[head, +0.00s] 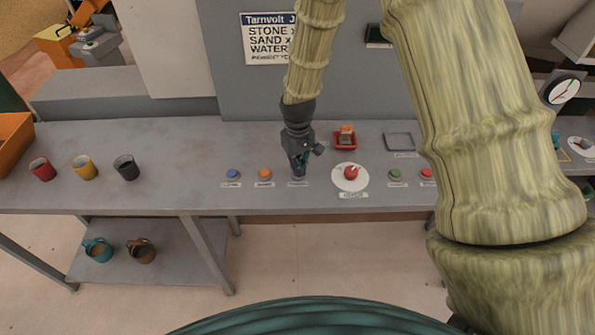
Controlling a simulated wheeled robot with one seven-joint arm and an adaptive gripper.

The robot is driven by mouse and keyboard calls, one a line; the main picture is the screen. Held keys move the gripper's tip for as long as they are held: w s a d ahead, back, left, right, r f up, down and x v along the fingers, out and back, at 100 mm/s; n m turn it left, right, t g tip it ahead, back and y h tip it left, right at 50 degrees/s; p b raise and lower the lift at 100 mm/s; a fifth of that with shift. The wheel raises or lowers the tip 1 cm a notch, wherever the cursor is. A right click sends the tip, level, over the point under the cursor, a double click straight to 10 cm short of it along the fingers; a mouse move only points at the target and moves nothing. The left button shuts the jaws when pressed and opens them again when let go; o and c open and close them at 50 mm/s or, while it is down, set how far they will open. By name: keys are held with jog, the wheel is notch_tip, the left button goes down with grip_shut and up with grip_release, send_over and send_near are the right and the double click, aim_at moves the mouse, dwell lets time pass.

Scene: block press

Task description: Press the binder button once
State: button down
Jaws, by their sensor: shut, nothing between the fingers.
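A row of labelled buttons runs along the grey bench: a blue button (232,174), an orange button (264,174), a green button (395,175) and a red button (427,174). Their labels are too small to read, so I cannot tell which is the binder button. My gripper (299,172) points down, shut and empty, over another label (298,183) between the orange button and the dial. It hides most of whatever is at that spot. I cannot tell whether the fingertips touch it.
A red knob on a white dial (341,184) is just right of my gripper. Behind it are a red tray (340,147) with a block and a grey tray (399,140). Red, yellow and dark cups (126,168) stand at left. A wall sign (267,45) hangs behind.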

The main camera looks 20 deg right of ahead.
jog(key=shift+f, duration=0.4)
dwell(0.8)
jog(key=shift+r, duration=0.15)
jog(key=shift+r+p, duration=1.45)
jog(key=shift+r, duration=0.2)
dwell(0.7)
